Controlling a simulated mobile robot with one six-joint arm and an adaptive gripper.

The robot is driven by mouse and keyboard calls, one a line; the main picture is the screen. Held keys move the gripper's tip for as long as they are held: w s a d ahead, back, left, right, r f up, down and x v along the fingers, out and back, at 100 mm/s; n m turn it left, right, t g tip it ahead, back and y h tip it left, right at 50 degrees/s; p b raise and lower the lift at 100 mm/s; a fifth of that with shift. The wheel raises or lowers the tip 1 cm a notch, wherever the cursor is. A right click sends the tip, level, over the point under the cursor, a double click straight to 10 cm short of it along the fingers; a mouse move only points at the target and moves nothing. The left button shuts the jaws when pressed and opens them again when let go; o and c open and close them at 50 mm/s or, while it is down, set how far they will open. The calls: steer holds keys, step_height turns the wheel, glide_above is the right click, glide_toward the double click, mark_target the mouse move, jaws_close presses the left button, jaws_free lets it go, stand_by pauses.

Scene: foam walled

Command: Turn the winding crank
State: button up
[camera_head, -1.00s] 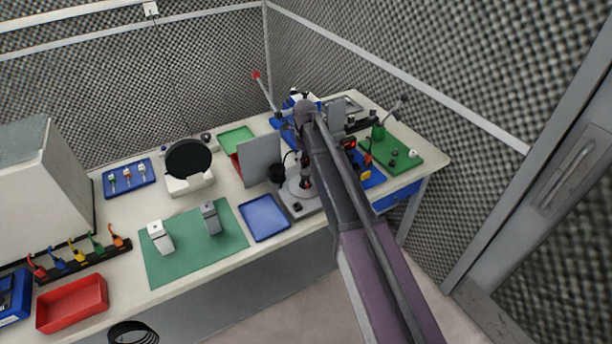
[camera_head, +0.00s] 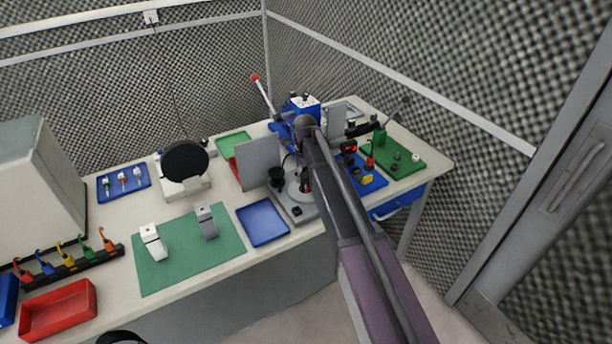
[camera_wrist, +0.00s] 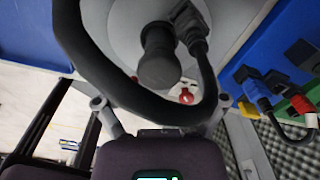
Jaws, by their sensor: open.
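I cannot tell for certain which part is the winding crank. A grey round disc (camera_wrist: 125,25) with a black knob-like cylinder (camera_wrist: 158,60) fills the top middle of the wrist view. A grey round base also shows in the head view (camera_head: 297,192), partly behind my arm. A thick black loop crosses in front of the disc. A rod with a red ball (camera_head: 255,78) rises from a blue machine (camera_head: 299,106).
A grey upright panel (camera_head: 257,160) and a blue tray (camera_head: 262,222) stand left of my arm. To the right are a blue mat with small parts and a green mat (camera_head: 410,160) with a green device (camera_head: 379,139). The left green mat (camera_head: 185,258) has free room.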

steer(key=c, duration=1.1)
steer(key=shift+c, duration=0.2)
steer(key=shift+n, duration=0.5)
